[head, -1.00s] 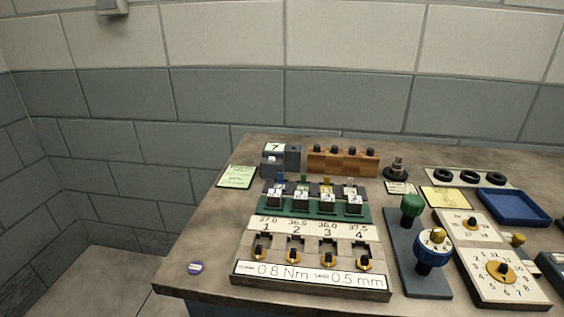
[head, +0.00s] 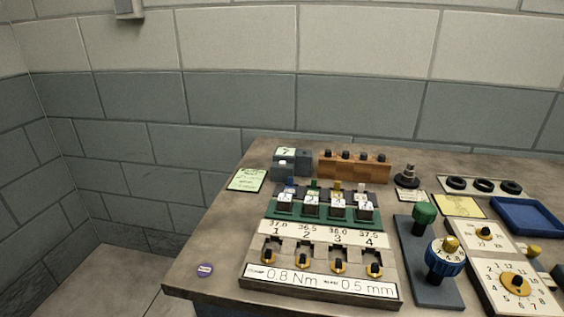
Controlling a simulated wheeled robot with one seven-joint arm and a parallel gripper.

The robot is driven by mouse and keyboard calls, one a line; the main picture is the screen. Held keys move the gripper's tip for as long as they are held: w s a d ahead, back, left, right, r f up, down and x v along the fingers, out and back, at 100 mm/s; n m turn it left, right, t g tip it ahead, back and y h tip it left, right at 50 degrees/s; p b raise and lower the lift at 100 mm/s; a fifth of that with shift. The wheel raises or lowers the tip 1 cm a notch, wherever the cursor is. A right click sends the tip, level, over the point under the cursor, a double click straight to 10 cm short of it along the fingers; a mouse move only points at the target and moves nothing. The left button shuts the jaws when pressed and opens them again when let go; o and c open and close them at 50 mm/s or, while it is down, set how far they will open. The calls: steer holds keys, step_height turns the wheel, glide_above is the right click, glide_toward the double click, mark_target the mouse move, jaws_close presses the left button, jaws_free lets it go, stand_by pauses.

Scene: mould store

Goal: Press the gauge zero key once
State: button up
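No part is readably marked as the gauge zero key, so I cannot tell which one it is. A small grey block (head: 304,163) with a white face reading 7 stands at the back left of the bench. My gripper is not in view.
A station board (head: 320,289) reads 0.8 Nm and 0.5 mm, with several black-and-yellow knobs. A green knob (head: 425,213), a blue dial (head: 445,262), a white dial panel (head: 490,287) and a blue tray (head: 531,215) stand right. The bench's left strip (head: 222,232) is mostly clear.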

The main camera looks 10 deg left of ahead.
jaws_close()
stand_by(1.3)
